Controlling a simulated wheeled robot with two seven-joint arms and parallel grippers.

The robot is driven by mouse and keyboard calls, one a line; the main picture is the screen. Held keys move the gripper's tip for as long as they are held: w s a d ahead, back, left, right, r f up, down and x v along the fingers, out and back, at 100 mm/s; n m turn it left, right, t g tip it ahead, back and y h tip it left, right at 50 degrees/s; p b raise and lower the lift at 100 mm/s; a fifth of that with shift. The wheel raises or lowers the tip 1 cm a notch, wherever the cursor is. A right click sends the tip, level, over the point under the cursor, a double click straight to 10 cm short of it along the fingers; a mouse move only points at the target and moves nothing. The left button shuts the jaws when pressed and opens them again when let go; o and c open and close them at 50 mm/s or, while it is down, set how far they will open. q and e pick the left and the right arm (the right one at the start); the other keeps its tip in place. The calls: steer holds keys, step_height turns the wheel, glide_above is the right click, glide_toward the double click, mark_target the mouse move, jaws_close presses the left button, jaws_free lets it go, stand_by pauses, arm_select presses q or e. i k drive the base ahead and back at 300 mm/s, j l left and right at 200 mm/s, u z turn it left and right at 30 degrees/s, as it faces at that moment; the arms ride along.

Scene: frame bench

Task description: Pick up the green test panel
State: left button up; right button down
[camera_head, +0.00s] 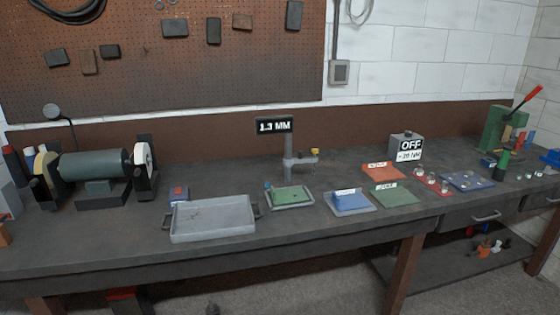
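A green panel (292,196) lies flat in a small grey tray (310,204) at the middle of the bench, in front of a gauge stand (288,160). The stand's display (274,126) reads "1.3 MM". A second flat green piece, a mat-like square (397,197) with a small white label, lies further right. I cannot tell for certain from the picture which green piece is the test panel. Neither of my grippers is in view.
A larger grey tray (213,231) stands left of the green panel, with a bench grinder (95,163) beyond. A blue square (351,205) and an orange-red square (384,174) lie to the right. An "OFF" sign (410,146) stands behind. The front bench strip is clear.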

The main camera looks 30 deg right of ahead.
mark_target(296, 194)
steer(key=i+l, duration=0.1)
steer(key=l, duration=0.6)
steer(key=l+z, duration=0.1)
steer(key=l, duration=0.6)
